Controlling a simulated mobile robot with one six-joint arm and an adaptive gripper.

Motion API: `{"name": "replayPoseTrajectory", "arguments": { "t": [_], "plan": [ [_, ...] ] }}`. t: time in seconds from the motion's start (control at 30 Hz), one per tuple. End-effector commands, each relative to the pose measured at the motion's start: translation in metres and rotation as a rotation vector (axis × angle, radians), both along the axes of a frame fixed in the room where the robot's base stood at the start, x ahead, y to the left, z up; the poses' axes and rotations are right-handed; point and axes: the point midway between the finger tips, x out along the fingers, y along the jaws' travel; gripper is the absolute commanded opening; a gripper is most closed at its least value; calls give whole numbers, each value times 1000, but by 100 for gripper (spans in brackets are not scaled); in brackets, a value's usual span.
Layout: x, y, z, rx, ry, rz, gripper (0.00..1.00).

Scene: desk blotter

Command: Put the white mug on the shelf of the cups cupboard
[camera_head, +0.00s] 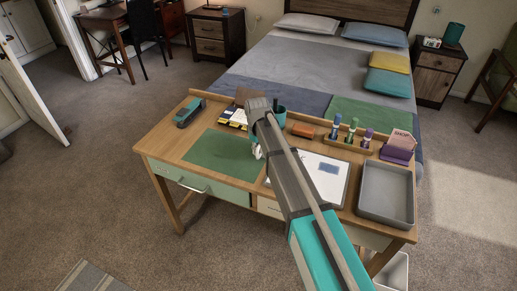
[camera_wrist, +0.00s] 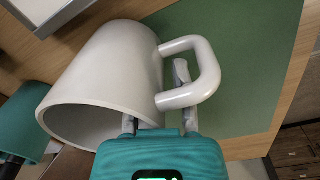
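The white mug (camera_wrist: 105,70) fills much of the wrist view, with its mouth toward the lower left and its handle (camera_wrist: 205,70) at the right. My gripper (camera_wrist: 157,100) is at the handle side of its rim. One grey finger shows at the mug's mouth and the other reaches up by the handle loop. The fingers stand well apart, with the mug's wall between them, so the gripper looks open. In the head view my arm hides most of the mug; a small white patch (camera_head: 258,152) shows beside it. No cups cupboard is in view.
The wooden desk (camera_head: 165,143) holds a green blotter (camera_head: 222,156), a teal pen cup (camera_head: 281,111), a stapler (camera_head: 189,112), a clipboard (camera_head: 333,185), markers in a rack and a grey tray (camera_head: 387,194). The bed (camera_head: 290,60) stands close behind. Open carpet lies left and right.

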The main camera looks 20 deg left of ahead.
Motion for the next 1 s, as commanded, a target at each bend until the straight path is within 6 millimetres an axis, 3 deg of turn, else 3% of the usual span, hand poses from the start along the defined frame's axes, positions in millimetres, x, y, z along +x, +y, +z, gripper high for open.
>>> {"name": "replayPoseTrajectory", "arguments": {
  "t": [0.57,1.0],
  "plan": [
    [0,0,5,0,0,0,43],
    [0,-1,36,0,0,-1,43]
  ]
}}
